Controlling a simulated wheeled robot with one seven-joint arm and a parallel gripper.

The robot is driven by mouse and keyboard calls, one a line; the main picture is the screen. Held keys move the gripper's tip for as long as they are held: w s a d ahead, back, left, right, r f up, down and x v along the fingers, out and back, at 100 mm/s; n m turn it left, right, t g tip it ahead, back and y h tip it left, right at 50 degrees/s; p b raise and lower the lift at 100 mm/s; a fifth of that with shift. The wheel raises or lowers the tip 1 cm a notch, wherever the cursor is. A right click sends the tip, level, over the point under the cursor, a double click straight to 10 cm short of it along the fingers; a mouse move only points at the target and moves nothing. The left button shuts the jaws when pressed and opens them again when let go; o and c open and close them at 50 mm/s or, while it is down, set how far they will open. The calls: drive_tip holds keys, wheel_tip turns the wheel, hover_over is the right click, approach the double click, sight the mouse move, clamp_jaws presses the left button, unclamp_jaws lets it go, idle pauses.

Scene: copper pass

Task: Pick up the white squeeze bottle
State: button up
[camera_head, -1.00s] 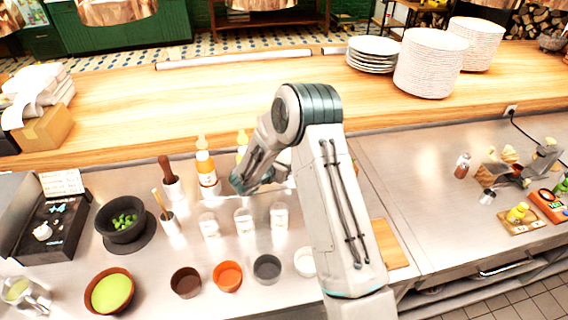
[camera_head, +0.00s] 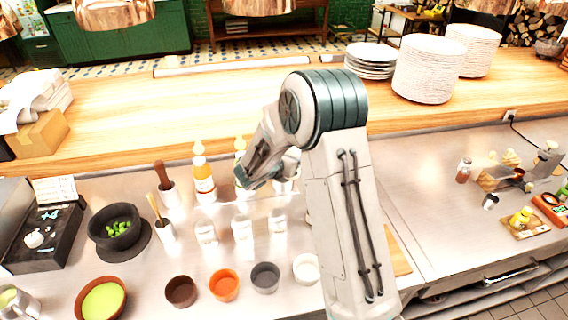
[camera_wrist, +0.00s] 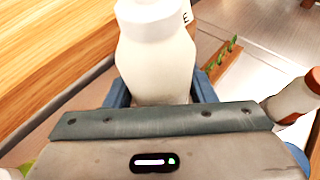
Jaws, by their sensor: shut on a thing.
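The white squeeze bottle (camera_wrist: 158,62) stands between the blue fingers of my gripper (camera_wrist: 160,94) in the wrist view. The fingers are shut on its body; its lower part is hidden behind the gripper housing. In the head view my gripper (camera_head: 252,182) is over the back of the steel counter, beside the other bottles. A pale shape just right of it is partly covered by my arm, and I cannot tell the bottle's base height there.
An orange-and-white bottle (camera_head: 204,182) stands left of my gripper. Several small cups, including an orange one (camera_head: 224,286), line the front. A dark bowl (camera_head: 113,240) is at left. The wooden ledge (camera_head: 210,110) runs behind; plate stacks (camera_head: 425,70) stand right.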

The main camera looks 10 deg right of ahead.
drive_tip(key=s+d+r+b, duration=0.2)
drive_tip(key=s+d+r, duration=0.3)
drive_tip(key=d, duration=0.1)
drive_tip(key=shift+s, duration=0.35)
drive_tip(key=shift+d, duration=0.1)
drive_tip(key=shift+o, duration=0.8)
drive_tip(key=shift+c, duration=0.8)
